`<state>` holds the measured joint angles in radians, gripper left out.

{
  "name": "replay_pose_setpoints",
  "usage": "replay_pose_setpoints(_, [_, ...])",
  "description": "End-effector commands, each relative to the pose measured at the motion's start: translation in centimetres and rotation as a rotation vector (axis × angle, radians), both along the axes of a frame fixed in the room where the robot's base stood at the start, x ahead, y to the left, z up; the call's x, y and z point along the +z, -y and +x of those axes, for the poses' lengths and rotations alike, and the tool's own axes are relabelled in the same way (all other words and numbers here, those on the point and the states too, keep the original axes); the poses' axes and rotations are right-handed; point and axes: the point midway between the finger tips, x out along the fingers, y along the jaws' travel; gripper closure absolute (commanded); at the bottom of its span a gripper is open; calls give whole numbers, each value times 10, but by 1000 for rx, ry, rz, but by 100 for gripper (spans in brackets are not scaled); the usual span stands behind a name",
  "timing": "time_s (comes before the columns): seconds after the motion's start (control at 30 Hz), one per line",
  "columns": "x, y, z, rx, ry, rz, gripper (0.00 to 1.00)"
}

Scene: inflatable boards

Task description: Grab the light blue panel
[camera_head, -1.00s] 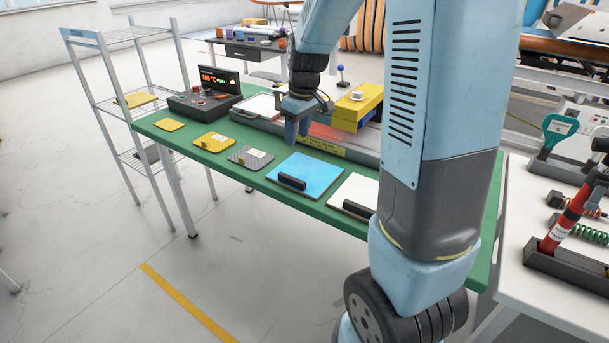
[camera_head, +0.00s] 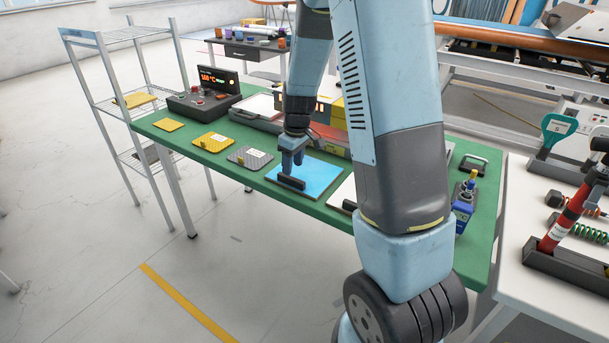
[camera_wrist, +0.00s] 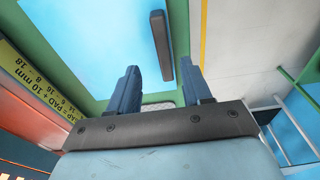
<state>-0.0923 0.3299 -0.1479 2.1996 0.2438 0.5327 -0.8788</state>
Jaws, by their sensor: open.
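The light blue panel (camera_head: 321,176) lies flat on the green table, with a dark bar handle (camera_head: 291,182) near its front edge. In the wrist view the panel (camera_wrist: 100,40) fills the upper left, and its handle (camera_wrist: 160,45) appears in line with the gap between my fingers. My gripper (camera_head: 292,168) points down just above the handle, empty. Its two blue fingers (camera_wrist: 159,68) stand apart in the wrist view. I cannot tell the exact height left between fingertips and handle.
A white panel (camera_head: 343,190) lies to the right, partly behind my arm. A grey panel (camera_head: 250,157) and a yellow panel (camera_head: 213,141) lie to the left. A control box (camera_head: 205,100) and a yellow block (camera_head: 339,112) stand farther back on the green table (camera_head: 305,203).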

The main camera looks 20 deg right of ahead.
Motion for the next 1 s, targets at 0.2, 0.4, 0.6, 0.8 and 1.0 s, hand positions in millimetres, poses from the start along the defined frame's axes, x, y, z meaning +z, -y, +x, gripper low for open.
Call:
replay_pose_setpoints(0.2, [-22, -4, -2, 0, -4, 1, 51])
replay_pose_setpoints(0.4, [-46, -6, 0, 1, -4, 0, 51])
replay_pose_setpoints(0.6, [-52, -7, 1, 1, -1, 0, 51])
replay_pose_setpoints(0.8, [-52, -7, 1, 1, -1, 0, 55])
replay_pose_setpoints(1.0, [-52, -7, 1, 1, -1, 0, 74])
